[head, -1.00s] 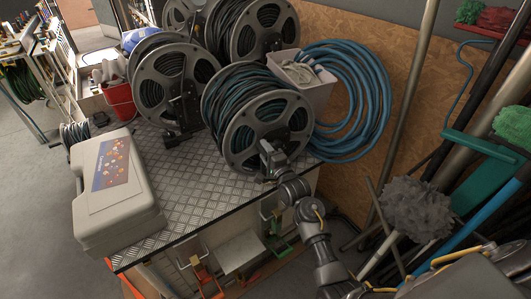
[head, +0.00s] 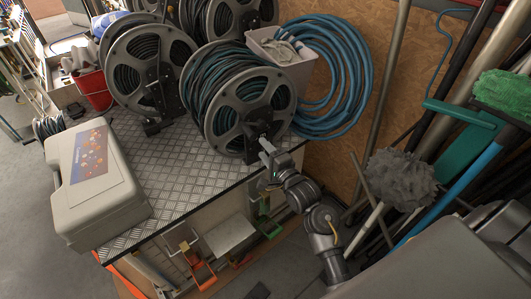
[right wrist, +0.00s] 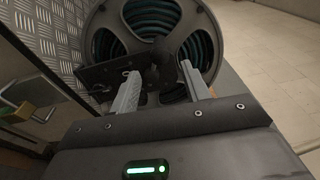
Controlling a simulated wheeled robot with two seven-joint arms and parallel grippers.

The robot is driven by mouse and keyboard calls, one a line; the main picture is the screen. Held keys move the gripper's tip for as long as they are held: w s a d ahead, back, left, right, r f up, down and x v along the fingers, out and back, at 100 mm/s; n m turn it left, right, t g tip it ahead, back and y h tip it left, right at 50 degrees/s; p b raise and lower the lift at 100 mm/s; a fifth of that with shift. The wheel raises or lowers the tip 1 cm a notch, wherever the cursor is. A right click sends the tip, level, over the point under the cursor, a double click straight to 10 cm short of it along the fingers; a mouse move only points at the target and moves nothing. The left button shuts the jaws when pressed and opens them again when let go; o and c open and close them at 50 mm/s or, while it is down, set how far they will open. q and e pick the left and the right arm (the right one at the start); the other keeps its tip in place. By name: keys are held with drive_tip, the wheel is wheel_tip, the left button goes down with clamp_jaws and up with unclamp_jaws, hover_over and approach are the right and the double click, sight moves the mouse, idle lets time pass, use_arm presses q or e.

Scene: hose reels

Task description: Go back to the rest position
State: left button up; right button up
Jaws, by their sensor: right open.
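My right gripper (head: 265,146) is open and empty, at the front of the nearest hose reel (head: 283,97), close to its lower hub. In the right wrist view, the two fingers (right wrist: 158,82) stand apart with the grey reel flange (right wrist: 207,42) just beyond them. I cannot tell whether a fingertip touches the reel. The reel stands upright on the tread-plate bench top (head: 180,195) near its right edge and carries dark green hose. My left gripper is not in view.
A grey case (head: 70,205) lies on the bench's left side. Mops and poles (head: 400,180) lean at the right. Bare floor shows left.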

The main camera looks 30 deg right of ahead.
idle(0.5)
drive_tip(key=s+a+f+n+g, duration=0.15)
drive_tip(key=f+n, duration=0.25)
drive_tip(key=f, duration=0.6)
drive_tip(key=s+a+f+n+g, duration=0.1)
drive_tip(key=s+f+n+g, duration=0.25)
drive_tip(key=f, duration=0.75)
drive_tip(key=s+a+f+n+g, duration=0.15)
drive_tip(key=f+n, duration=0.35)
drive_tip(key=f, duration=0.5)
drive_tip(key=s+d+f+n+g, duration=0.1)
drive_tip(key=s+f+n+g, duration=0.5)
drive_tip(key=s+f, duration=1.4)
drive_tip(key=s+d+f+g, duration=0.2)
drive_tip(key=s, duration=1)
drive_tip(key=s+d+f+n+g+h, duration=0.1)
drive_tip(key=s+d+f+g, duration=0.1)
drive_tip(key=s, duration=1)
drive_tip(key=shift+d+h, duration=0.3)
drive_tip(key=shift+g, duration=0.25)
